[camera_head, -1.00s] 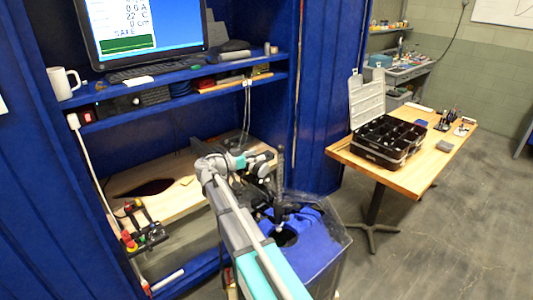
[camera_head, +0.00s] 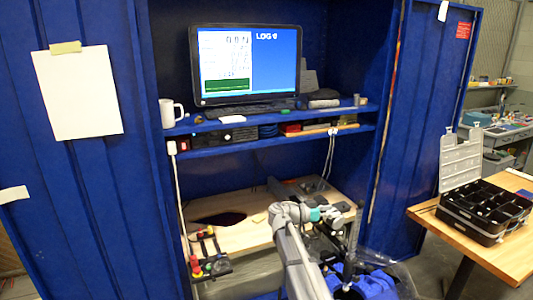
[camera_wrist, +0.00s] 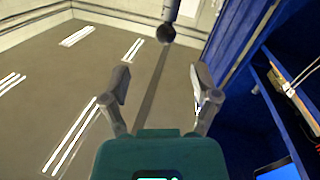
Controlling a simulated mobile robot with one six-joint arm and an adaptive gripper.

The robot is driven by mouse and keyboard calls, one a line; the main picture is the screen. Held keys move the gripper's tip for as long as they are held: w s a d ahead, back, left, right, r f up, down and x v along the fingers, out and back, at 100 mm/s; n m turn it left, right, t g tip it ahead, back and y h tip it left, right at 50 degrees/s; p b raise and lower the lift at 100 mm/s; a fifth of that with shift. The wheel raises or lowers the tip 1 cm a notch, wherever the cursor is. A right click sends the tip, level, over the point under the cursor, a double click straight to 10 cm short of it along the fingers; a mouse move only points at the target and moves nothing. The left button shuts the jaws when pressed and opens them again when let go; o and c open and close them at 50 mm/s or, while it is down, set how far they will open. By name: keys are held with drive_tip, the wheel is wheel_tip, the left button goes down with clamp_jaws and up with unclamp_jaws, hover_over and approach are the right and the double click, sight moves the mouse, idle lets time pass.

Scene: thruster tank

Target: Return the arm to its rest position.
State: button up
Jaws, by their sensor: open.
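My arm (camera_head: 297,255) rises from the bottom of the head view, in front of the wooden bench inside the blue cabinet. Its grey and teal wrist end is over the right part of the bench, above a blue tank. In the wrist view my gripper (camera_wrist: 160,82) is open, its two dark fingers spread wide with nothing between them. Beyond the fingers are bare floor and a grey post with a dark round end (camera_wrist: 166,33). The fingers cannot be made out clearly in the head view.
The blue tank (camera_head: 372,283) stands at bottom right, close to my arm. A shelf (camera_head: 265,135) with a monitor (camera_head: 246,65) and a white mug (camera_head: 170,112) is above the bench (camera_head: 235,238). A black organiser case (camera_head: 487,210) sits on a table at right.

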drive_tip(key=s+f+n+g+y, duration=0.2)
drive_tip(key=s+f+n+y, duration=0.6)
drive_tip(key=s+f, duration=0.5)
drive_tip(key=s+a+f+n+y, duration=0.4)
drive_tip(key=s+a+n+y, duration=0.1)
drive_tip(key=s+a+y, duration=0.4)
drive_tip(key=shift+s+a+f+n, duration=0.3)
drive_tip(key=shift+s+a, duration=0.05)
drive_tip(key=shift+s, duration=0.45)
idle(1.8)
